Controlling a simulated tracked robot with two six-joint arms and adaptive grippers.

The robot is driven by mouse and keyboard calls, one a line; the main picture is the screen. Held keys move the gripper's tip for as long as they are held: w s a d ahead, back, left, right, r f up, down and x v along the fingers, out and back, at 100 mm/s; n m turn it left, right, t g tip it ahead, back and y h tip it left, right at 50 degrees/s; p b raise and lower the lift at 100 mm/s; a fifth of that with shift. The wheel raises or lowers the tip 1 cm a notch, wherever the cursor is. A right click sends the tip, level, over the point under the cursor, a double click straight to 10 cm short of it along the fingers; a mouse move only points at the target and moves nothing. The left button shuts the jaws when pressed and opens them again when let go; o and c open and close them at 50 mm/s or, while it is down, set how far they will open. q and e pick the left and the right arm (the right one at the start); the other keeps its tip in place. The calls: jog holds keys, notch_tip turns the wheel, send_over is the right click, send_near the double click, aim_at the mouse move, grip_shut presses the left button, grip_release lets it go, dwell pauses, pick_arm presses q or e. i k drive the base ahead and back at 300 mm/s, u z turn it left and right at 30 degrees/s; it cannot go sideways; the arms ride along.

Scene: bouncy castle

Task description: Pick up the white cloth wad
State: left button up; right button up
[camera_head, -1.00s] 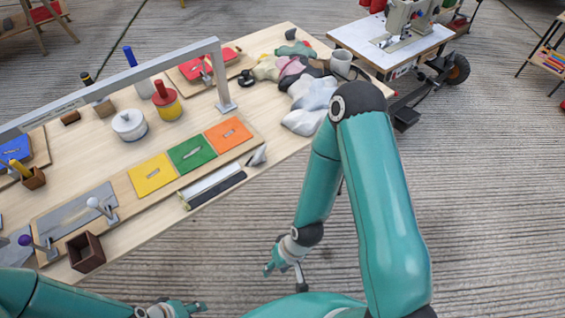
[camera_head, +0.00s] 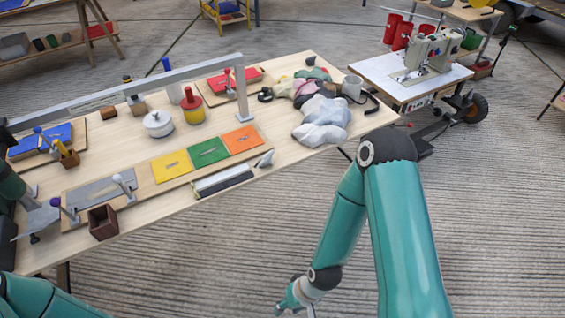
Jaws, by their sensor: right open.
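The white cloth wad (camera_head: 323,121) lies crumpled on the right part of the wooden table, in front of a heap of coloured cloths. My right arm comes in from the lower right. My right gripper (camera_head: 294,308) is open and empty at the bottom edge of the picture, partly cut off. It is over the floor in front of the table, well apart from the white wad.
A grey overhead bar (camera_head: 130,79) runs along the table. Yellow, green and orange panels (camera_head: 208,152), a white pot (camera_head: 158,124) and a red-topped yellow pot (camera_head: 193,108) stand left of the wad. A grey mug (camera_head: 352,86) stands behind it. A sewing-machine table (camera_head: 400,88) is at right.

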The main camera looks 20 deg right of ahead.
aim_at(267, 160)
jog(key=u, duration=0.15)
jog(key=i, duration=0.9)
jog(key=z, duration=0.1)
